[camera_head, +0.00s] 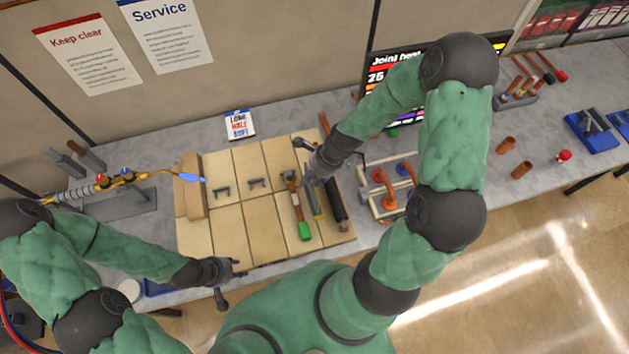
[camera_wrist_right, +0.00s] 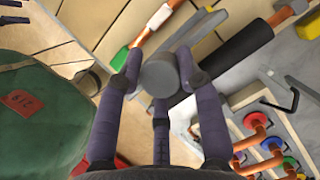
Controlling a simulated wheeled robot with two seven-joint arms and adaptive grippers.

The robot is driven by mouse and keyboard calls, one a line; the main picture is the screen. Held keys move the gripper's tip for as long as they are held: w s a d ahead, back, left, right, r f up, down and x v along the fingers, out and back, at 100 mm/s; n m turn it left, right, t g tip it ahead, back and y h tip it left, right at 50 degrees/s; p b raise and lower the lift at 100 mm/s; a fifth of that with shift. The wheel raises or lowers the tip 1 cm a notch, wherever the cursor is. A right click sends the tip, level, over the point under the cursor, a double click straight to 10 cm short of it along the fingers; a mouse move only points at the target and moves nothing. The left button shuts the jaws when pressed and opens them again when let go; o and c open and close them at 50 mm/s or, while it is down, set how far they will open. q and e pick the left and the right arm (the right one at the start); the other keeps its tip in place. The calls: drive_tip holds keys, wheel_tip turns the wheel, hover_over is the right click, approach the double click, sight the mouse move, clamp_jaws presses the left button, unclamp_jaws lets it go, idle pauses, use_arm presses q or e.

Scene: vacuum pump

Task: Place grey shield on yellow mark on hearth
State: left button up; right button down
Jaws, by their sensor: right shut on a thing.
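My right gripper (camera_head: 316,178) is over the right part of the tan brick hearth (camera_head: 232,238). In the right wrist view its fingers (camera_wrist_right: 160,85) close around a grey rounded piece (camera_wrist_right: 160,76), which I take to be the grey shield. A flat grey strip (camera_wrist_right: 197,30) extends beyond it toward the upper right; I cannot tell if it is the same piece. In the head view a narrow grey-yellow strip (camera_head: 313,203) lies below the gripper. I cannot clearly make out the yellow mark. My left gripper (camera_head: 229,282) is open and empty near the front edge.
A torch (camera_head: 125,180) stands at the left. A wooden rack (camera_head: 372,200) with orange-handled pieces stands at the right. The hearth's left front is mostly clear.

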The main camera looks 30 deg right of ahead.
drive_tip(key=shift+w+d+f, duration=0.2)
drive_tip(key=shift+d+f, duration=0.15)
drive_tip(key=shift+f, duration=0.05)
drive_tip(key=shift+w+d+f+b, duration=0.1)
drive_tip(key=shift+d+f+b, duration=0.1)
drive_tip(key=shift+f, duration=0.75)
drive_tip(key=shift+w+d+f+b, duration=0.1)
drive_tip(key=shift+f+b, duration=0.1)
drive_tip(key=shift+f, duration=0.75)
drive_tip(key=shift+f, duration=0.15)
drive_tip(key=c, duration=0.8)
unclamp_jaws()
drive_tip(key=shift+a, duration=0.1)
drive_tip(key=p+v, duration=0.1)
drive_tip(key=v, duration=1.1)
drive_tip(key=shift+s, duration=0.1)
